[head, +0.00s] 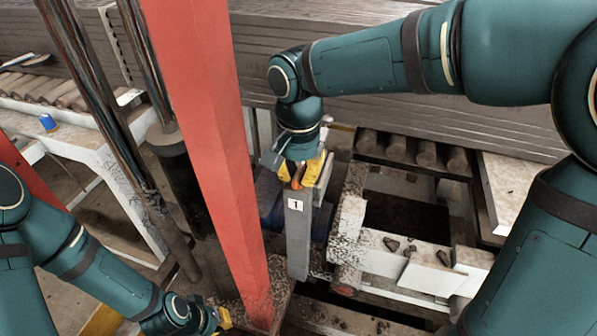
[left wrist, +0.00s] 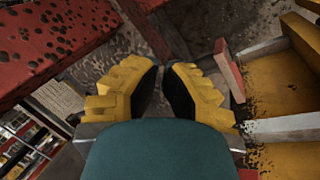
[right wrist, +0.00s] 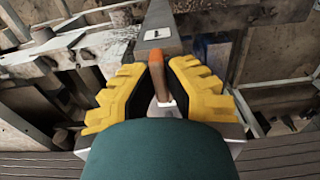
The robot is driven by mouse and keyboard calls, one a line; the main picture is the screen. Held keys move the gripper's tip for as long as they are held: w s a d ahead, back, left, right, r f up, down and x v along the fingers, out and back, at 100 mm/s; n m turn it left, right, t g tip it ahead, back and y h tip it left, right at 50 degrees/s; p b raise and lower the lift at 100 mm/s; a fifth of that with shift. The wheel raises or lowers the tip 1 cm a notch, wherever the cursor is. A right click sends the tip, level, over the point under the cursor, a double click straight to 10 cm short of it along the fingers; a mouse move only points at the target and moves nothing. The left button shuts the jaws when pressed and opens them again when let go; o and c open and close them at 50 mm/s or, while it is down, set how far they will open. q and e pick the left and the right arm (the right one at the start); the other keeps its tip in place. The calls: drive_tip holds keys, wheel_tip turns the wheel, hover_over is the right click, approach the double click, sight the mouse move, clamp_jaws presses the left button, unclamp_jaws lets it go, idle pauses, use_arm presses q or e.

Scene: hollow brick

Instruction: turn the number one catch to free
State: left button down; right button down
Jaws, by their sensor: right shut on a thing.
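The number one catch shows as a small lever with an orange tip (right wrist: 154,56) and a brown shank, at the end of a grey post. The post (head: 298,240) carries a white label with a 1 (head: 295,205), also seen in the right wrist view (right wrist: 157,34). My right gripper (head: 303,173) is shut on the lever, with its yellow fingers on either side in the right wrist view (right wrist: 163,60). In the head view the fingers mostly hide the lever. My left gripper (head: 220,318) is low, left of the red column, partly open and empty in the left wrist view (left wrist: 165,66).
A thick red column (head: 205,130) stands between my two grippers. Dark metal cylinders (head: 165,190) stand left of it. A white frame (head: 400,262) with dark debris is right of the post. Rollers (head: 395,150) lie behind it. A blue object (head: 47,122) sits far left.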

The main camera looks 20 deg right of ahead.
use_arm(q)
drive_tip(key=shift+w+r, duration=0.1)
drive_tip(key=shift+r, duration=0.15)
use_arm(e)
drive_tip(key=shift+n, duration=0.4)
drive_tip(key=n+p, duration=0.2)
drive_tip(key=n, duration=0.1)
drive_tip(key=n+p, duration=0.2)
drive_tip(key=n, duration=0.3)
drive_tip(key=shift+s, duration=0.1)
drive_tip(key=n+p, duration=0.2)
drive_tip(key=n, duration=0.3)
use_arm(q)
wheel_tip(320, 180, up, 7)
drive_tip(key=w+p, duration=0.1)
drive_tip(key=w, duration=0.1)
drive_tip(key=shift+a+t, duration=0.25)
drive_tip(key=shift+t, duration=0.15)
use_arm(e)
drive_tip(key=shift+n, duration=2)
drive_tip(key=shift+f, duration=0.1)
drive_tip(key=c, duration=1)
unclamp_jaws()
